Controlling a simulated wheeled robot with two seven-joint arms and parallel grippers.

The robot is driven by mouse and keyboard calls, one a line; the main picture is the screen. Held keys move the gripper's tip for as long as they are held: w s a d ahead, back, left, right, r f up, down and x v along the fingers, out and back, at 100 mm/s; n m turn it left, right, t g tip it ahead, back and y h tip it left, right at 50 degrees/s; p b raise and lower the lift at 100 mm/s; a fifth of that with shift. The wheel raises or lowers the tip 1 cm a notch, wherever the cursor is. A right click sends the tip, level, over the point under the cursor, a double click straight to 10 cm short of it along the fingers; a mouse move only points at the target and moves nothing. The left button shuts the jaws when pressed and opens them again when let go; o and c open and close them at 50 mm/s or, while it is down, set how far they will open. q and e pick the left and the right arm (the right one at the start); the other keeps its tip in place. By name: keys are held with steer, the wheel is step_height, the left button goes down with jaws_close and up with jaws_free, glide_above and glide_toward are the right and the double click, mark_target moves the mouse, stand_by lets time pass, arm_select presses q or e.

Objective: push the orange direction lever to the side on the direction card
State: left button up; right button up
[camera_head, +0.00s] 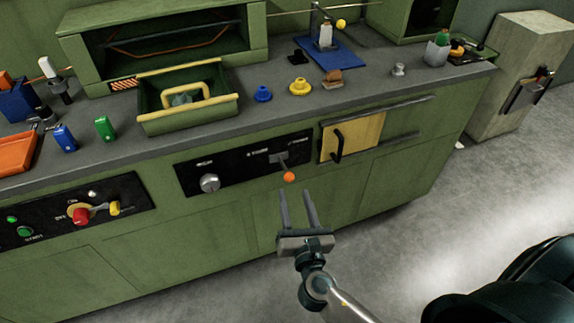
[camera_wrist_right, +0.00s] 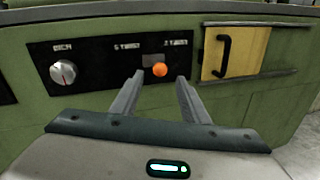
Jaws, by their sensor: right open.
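The orange direction lever (camera_head: 289,177) has a round orange knob and stands out from a grey slot on the black control panel (camera_head: 234,172) on the green cabinet front. Small white labels sit near the slot, too small to read. No direction card can be made out apart from the panel. In the right wrist view the orange knob (camera_wrist_right: 160,69) shows between the fingertips. My right gripper (camera_head: 297,192) is open, with its two fingers pointing at the panel just below the knob. I cannot tell whether they touch the knob. My left gripper is not in view.
A grey dial (camera_head: 209,183) is left of the lever. A yellow door (camera_head: 352,137) with a black handle is at its right. A second panel (camera_head: 128,190) has a red knob. The worktop above holds a green tray (camera_head: 188,124) and small parts.

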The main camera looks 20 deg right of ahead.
mark_target(285, 168)
steer(key=x, duration=1)
steer(key=shift+w+d+p, duration=0.1)
steer(key=shift+p, duration=0.25)
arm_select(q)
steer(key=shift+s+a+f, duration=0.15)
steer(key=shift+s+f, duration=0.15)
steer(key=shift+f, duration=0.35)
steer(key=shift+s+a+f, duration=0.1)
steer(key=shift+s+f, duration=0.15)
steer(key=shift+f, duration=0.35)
arm_select(e)
steer(key=shift+x, duration=0.95)
steer(key=shift+c, duration=0.2)
